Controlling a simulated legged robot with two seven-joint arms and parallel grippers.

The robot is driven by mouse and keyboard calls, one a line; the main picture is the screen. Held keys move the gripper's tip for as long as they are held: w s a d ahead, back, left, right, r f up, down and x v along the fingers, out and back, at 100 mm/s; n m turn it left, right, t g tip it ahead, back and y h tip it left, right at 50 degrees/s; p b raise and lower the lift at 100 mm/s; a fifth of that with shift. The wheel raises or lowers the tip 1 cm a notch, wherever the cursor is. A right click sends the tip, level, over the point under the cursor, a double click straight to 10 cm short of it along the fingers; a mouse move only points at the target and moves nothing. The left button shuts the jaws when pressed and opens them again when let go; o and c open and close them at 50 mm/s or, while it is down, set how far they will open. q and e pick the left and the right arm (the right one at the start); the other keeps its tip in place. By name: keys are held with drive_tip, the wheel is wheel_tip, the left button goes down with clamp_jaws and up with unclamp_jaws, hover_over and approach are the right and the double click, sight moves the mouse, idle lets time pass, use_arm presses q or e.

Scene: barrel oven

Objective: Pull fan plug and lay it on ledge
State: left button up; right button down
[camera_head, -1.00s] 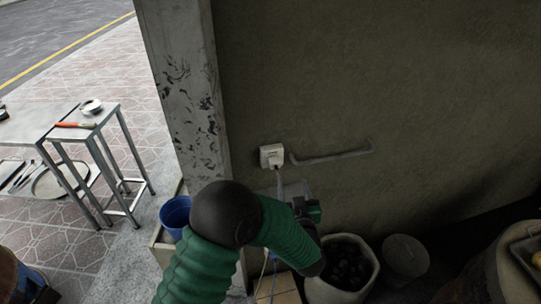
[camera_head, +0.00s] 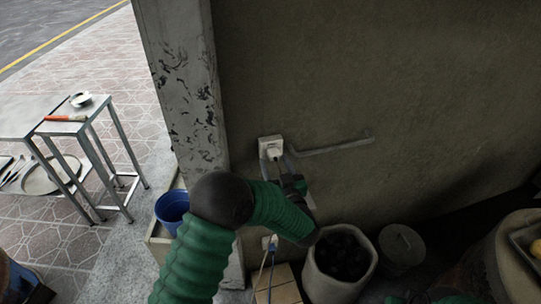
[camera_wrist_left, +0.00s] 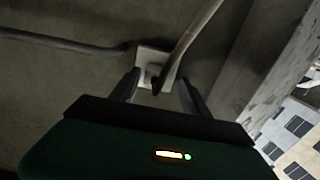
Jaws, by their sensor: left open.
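Which surface is the ledge is unclear.
A grey conduit (camera_head: 335,146) runs right from the socket. Below stand a sack of dark lumps (camera_head: 342,258) and a lidded bin (camera_head: 401,246). A blue bucket (camera_head: 172,209) is left of my arm. A metal table (camera_head: 80,115) stands at the left.

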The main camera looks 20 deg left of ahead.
use_arm(q)
drive_tip(key=shift+w+a, duration=0.15)
drive_tip(key=shift+w, duration=0.45)
drive_tip(key=shift+w+r, duration=0.1)
drive_tip(key=shift+w, duration=0.65)
drive_tip(key=shift+a, duration=0.4)
drive_tip(key=shift+d, duration=0.35)
drive_tip(key=shift+a, duration=0.2)
clamp_jaws()
